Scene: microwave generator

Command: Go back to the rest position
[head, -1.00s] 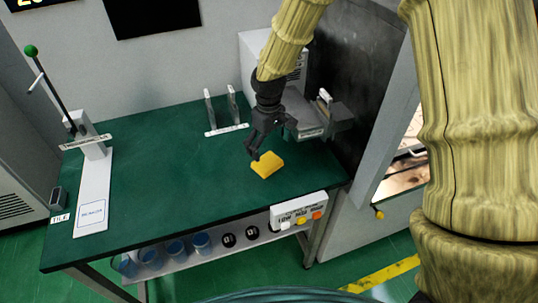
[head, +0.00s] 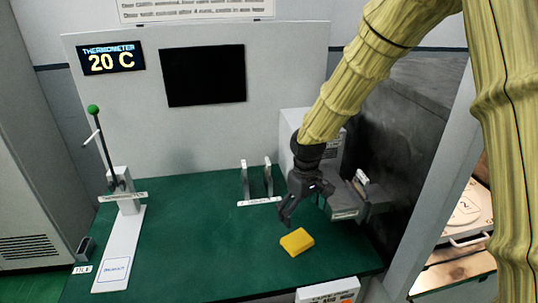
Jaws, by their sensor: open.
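My gripper (head: 307,205) is open and empty. It hangs from my arm over the right part of the green table, above and close to a yellow block (head: 297,242). The block lies flat on the table, and I see a gap between it and the fingers. The fingers point down and partly cover the grey device behind them.
The green table (head: 195,250) is clear in the middle. A lever with a green knob (head: 110,150) stands at left. Two upright metal plates (head: 257,180) stand at the back. A grey device (head: 350,200) is at right. A thermometer display (head: 110,58) reads 20 C.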

